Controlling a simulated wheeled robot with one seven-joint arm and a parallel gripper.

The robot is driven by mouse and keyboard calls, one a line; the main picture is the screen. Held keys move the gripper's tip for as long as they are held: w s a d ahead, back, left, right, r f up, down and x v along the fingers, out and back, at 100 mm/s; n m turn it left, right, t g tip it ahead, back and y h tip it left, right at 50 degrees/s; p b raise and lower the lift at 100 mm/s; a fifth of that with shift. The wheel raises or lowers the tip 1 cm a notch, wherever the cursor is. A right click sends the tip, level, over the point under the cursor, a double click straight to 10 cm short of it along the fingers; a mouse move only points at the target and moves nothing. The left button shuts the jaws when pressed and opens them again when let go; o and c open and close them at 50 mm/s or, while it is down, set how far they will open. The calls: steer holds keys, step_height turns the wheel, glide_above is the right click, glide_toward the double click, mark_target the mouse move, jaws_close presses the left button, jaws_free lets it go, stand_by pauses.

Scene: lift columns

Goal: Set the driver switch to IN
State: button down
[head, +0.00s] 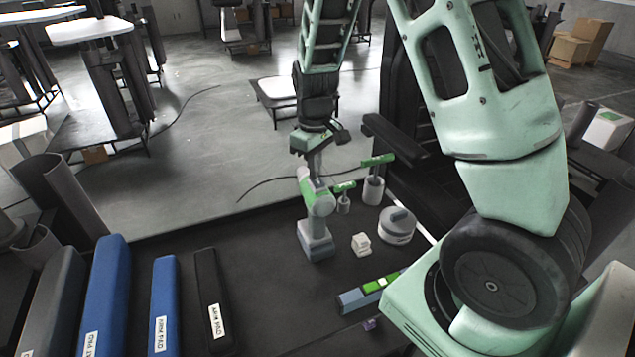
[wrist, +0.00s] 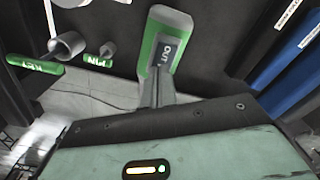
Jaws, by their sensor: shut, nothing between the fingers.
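The driver (head: 319,203) stands upright on the dark bench, with a green and pale grey upper body and a grey-blue foot. In the wrist view the driver (wrist: 160,22) shows a dark switch panel (wrist: 166,50) on its face, reading OUT. My gripper (head: 313,172) is shut and empty, pointing down at the top of the driver. In the wrist view its closed fingers (wrist: 155,88) are right by the OUT end of the panel. I cannot tell whether they touch it. The other end of the switch is not readable.
A green-handled KEY (head: 378,160) and PIN (head: 344,186) stand in grey holders to the right. A round grey container (head: 397,226), a small white block (head: 361,244) and a blue-green level-like bar (head: 368,292) lie nearer. Long pads, including a black one (head: 211,300), lie left. Bench between is clear.

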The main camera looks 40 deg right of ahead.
steer(key=shift+r+p, duration=2.85)
steer(key=shift+r, duration=0.65)
steer(key=s+a+f+n+y+b, duration=0.1)
steer(key=s+a+b, duration=0.35)
steer(key=a, duration=0.45)
steer(key=s+a+n+b, duration=0.25)
steer(key=s+a, duration=0.35)
steer(key=a, duration=0.4)
steer(key=s+a+f+b, duration=0.1)
steer(key=s+a+b, duration=0.1)
steer(key=s, duration=0.5)
steer(key=s+a+f+n+b, duration=0.1)
steer(key=s+a+b, duration=0.1)
steer(key=s, duration=0.4)
steer(key=shift+s+a+f+b, duration=0.15)
steer(key=shift+s+a+b, duration=0.25)
steer(key=shift+a, duration=0.35)
